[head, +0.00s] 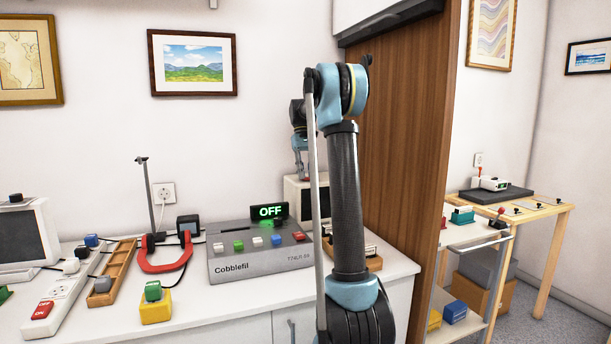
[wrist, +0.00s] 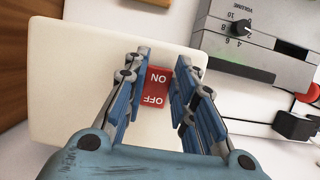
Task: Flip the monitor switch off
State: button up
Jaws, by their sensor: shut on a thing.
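The monitor switch (wrist: 157,87) is a small red rocker marked ON and OFF, on the cream top of a boxy monitor (wrist: 75,95) in the wrist view. My gripper (wrist: 160,62) has one finger on each side of the switch, shut on it. In the head view the cream monitor (head: 291,198) stands on the counter, mostly hidden behind my arm. My gripper (head: 303,171) points down at its top there. The switch is not visible in the head view, and its tilt is hard to tell.
A grey Cobblefil box (head: 250,263) with coloured buttons and a green OFF sign (head: 270,212) sits left of the monitor. A grey device with a volume knob (wrist: 240,27) lies beside it in the wrist view. A wooden cabinet side (head: 405,130) stands to the right.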

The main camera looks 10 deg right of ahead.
jog(key=o, duration=1.1)
jog(key=shift+c, duration=0.2)
jog(key=shift+r, duration=0.15)
jog(key=v, duration=1.1)
jog(key=shift+w+r, duration=0.2)
jog(key=shift+r, duration=0.1)
jog(key=shift+s, duration=0.15)
